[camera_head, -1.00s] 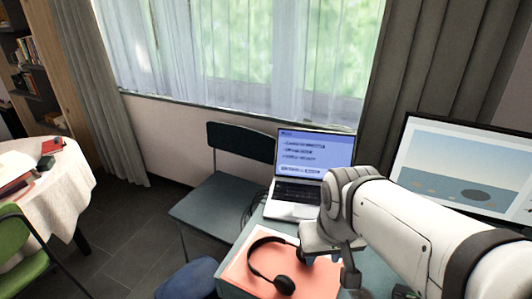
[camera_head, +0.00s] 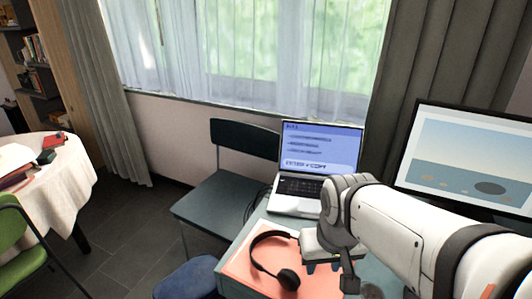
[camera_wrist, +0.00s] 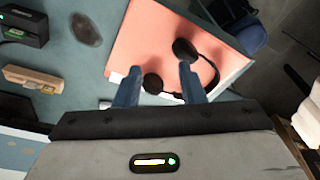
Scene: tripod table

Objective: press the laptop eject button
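The open laptop (camera_head: 295,205) stands at the back of the desk in the head view, its blue screen lit with text. I cannot make out an eject button on it. My gripper (camera_head: 324,267) hangs over the desk, in front of the laptop and apart from it, beside the headphones. In the wrist view my gripper (camera_wrist: 158,82) shows two blue fingers spread apart with nothing held between them. The laptop cannot be made out in the wrist view.
Black headphones (camera_head: 287,279) lie on a salmon-coloured sheet (camera_head: 245,277); both also show below the fingers in the wrist view. A large monitor (camera_head: 465,160) stands right of the laptop. A chair (camera_head: 215,205) is left of the desk. A dark box (camera_wrist: 22,28) lies on the desk.

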